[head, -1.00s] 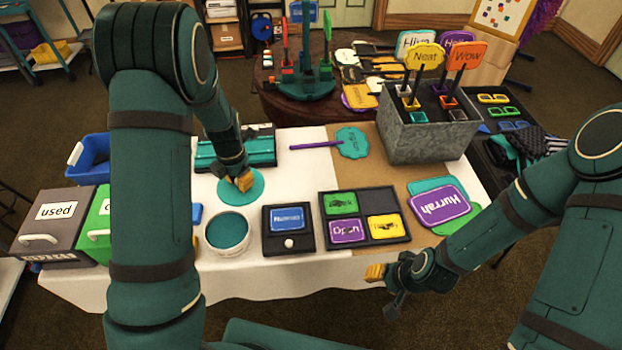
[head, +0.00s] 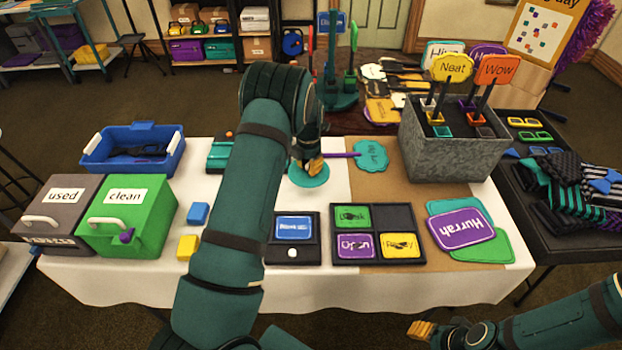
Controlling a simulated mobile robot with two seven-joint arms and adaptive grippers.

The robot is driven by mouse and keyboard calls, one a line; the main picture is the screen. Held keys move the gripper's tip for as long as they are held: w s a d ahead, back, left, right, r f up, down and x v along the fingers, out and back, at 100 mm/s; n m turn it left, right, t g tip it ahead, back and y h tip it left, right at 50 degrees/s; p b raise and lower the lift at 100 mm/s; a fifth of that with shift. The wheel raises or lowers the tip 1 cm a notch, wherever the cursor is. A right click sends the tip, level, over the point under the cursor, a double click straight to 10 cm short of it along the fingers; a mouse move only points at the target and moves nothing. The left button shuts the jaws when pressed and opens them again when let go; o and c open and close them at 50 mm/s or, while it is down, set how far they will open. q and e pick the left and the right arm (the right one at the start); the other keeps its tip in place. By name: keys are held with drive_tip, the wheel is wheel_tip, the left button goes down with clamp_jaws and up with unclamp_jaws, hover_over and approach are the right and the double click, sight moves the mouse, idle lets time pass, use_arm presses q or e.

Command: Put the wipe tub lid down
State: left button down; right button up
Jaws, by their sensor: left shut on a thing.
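The wipe tub lid is a flat teal disc (head: 309,176) on or just above the white tablecloth; I cannot tell if it touches. My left gripper (head: 311,164) points down over it, shut on its upper side. The lid lies level, just left of the purple stick of a teal sign. The wipe tub is hidden behind my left arm. My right gripper (head: 421,329) is off the table's front edge at the lower right, away from the lid; its finger opening does not show clearly.
The teal sign (head: 371,155) lies close to the lid's right. A black tray (head: 375,217) of cards and a black box (head: 293,254) with a blue label sit in front. A grey sign bin (head: 450,152) stands right. A blue crate (head: 134,160) and green box (head: 133,227) stand left.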

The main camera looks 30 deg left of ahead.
sight(309, 175)
use_arm(q)
drive_tip(key=shift+f+b, duration=0.35)
drive_tip(key=shift+f, duration=1.95)
drive_tip(key=shift+f, duration=0.1)
drive_tip(key=c, duration=0.9)
unclamp_jaws()
drive_tip(key=shift+r, duration=0.3)
wheel_tip(309, 175, up, 12)
drive_tip(key=shift+f+p, duration=0.1)
drive_tip(key=shift+p, duration=0.9)
